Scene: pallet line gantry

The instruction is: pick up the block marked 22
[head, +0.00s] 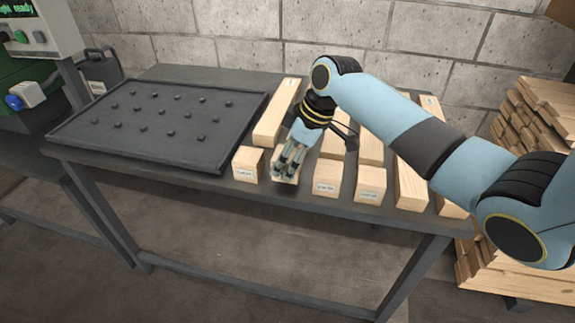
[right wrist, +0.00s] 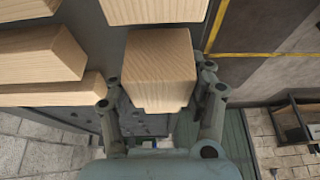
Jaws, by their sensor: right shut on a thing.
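My right gripper (head: 288,163) reaches down over the front part of the table, among a row of wooden blocks. It is shut on a pale wooden block (right wrist: 158,68), which sits between the fingers in the right wrist view; in the head view the fingers mostly cover this block. Small labels show on the fronts of nearby blocks, such as the one left of the gripper (head: 247,164) and the one right of it (head: 327,178). The labels are too small to read, so I cannot tell which block is marked 22. My left gripper is not in view.
A dark tray (head: 85,122) with several small round pegs covers the table's left part. A long block (head: 276,112) lies behind the gripper. More blocks, such as this one (head: 370,185), stand close on the right. Stacked timber (head: 535,115) stands beyond the table's right end.

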